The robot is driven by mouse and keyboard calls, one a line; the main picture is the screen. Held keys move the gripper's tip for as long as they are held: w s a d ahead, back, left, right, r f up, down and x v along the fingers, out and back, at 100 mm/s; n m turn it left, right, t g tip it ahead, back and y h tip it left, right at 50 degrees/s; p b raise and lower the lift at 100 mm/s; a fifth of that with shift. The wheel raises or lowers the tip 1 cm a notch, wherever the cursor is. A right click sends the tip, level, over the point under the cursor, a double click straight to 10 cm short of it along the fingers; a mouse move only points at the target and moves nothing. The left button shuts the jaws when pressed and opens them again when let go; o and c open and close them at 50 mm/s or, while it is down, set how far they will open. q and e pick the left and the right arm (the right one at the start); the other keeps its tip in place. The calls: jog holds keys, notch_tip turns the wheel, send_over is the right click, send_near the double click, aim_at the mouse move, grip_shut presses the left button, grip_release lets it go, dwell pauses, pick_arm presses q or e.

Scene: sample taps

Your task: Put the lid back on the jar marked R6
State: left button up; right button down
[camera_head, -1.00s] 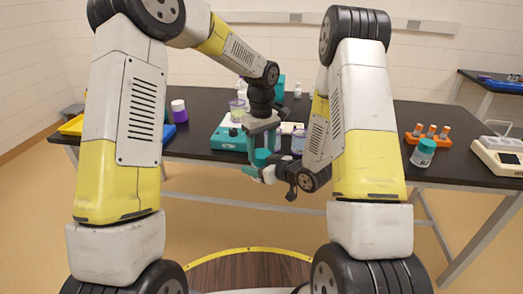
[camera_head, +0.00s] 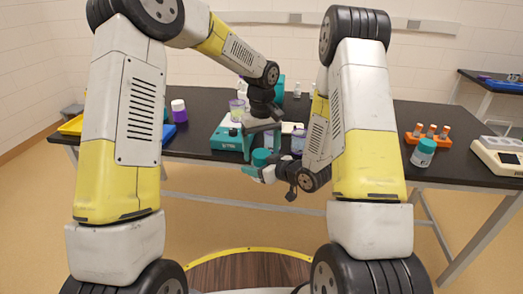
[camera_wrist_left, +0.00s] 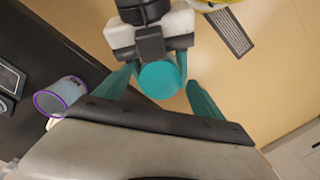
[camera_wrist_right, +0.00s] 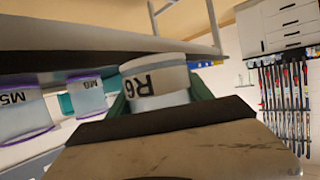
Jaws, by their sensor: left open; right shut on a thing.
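The jar marked R6 (camera_wrist_right: 158,82) is between the teal fingers of my right gripper (camera_wrist_right: 160,92), which is shut on it in front of the bench. Its label reads upside down in the right wrist view. A round teal lid (camera_head: 261,157) is over the jar in the head view. The left wrist view shows the lid (camera_wrist_left: 160,79) from above, covering the jar's mouth. Whether it is seated fully cannot be told. My left gripper (camera_head: 261,146) is open just above, with its fingers apart on either side of the lid.
The black bench (camera_head: 370,124) is behind the grippers. Jars M5 (camera_wrist_right: 22,115) and M6 (camera_wrist_right: 90,97) show in the right wrist view.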

pick_arm(q)
jog(key=shift+r, duration=2.3)
jog(key=shift+c, duration=0.2)
jog(key=shift+r+n, duration=1.6)
jog(key=shift+r, duration=0.1)
jog(key=shift+f, duration=4)
jog(key=shift+c, duration=0.3)
